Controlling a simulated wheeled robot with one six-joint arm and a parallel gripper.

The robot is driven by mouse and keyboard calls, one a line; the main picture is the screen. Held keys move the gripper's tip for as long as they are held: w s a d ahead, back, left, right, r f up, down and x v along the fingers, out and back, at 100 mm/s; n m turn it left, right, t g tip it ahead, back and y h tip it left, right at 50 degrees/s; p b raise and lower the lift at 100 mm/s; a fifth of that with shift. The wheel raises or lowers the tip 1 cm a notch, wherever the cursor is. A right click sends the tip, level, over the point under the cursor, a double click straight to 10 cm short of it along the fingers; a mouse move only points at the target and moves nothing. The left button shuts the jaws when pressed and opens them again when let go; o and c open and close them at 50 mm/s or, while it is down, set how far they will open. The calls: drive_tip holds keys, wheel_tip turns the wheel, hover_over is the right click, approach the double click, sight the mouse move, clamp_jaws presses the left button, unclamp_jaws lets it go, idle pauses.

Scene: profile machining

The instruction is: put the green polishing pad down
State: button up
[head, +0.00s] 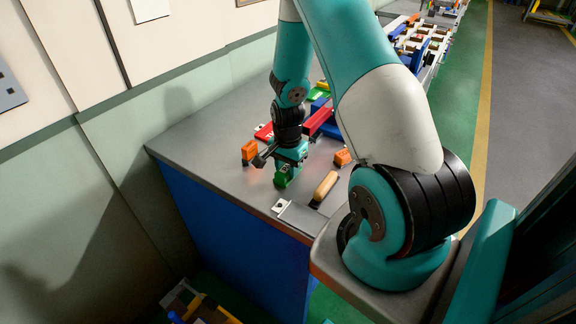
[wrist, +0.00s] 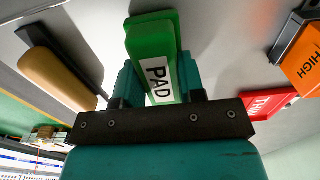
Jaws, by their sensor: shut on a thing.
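The green polishing pad (wrist: 152,45) is a green block with a white label reading PAD. It sits between the two teal fingers of my gripper (wrist: 158,85) in the wrist view. In the head view the pad (head: 282,179) is under my gripper (head: 290,160), low over the grey bench top (head: 215,135). I cannot tell whether its underside touches the bench. My gripper is shut on the pad.
A wooden-handled tool (head: 325,187) lies to the right of the pad, near a grey plate (head: 303,217) at the bench's front edge. Orange blocks stand left (head: 249,152) and right (head: 342,158). Red, blue and green items lie behind. Bare bench lies left.

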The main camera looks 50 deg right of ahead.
sight(288, 166)
drive_tip(key=shift+f, duration=0.1)
drive_tip(key=o, duration=1)
drive_tip(key=shift+c, duration=0.2)
wheel_tip(288, 166, up, 12)
drive_tip(key=b, duration=0.3)
drive_tip(key=a+r+n, duration=0.5)
drive_tip(key=a, duration=0.3)
drive_tip(key=s+a+r+n+t+y, duration=0.1)
drive_tip(key=s+a+r+n, duration=0.2)
drive_tip(key=a, duration=0.4)
drive_tip(key=s+a+r+n+y, duration=0.1)
drive_tip(key=a+r+n, duration=0.1)
drive_tip(key=a+n, duration=0.35)
drive_tip(key=s+a+r+n+g+y, duration=0.1)
drive_tip(key=s+a+r+n, duration=0.3)
drive_tip(key=s+a+n, duration=0.6)
drive_tip(key=shift+s+a+y, duration=0.55)
drive_tip(key=shift+s+y, duration=0.05)
drive_tip(key=shift+s, duration=0.35)
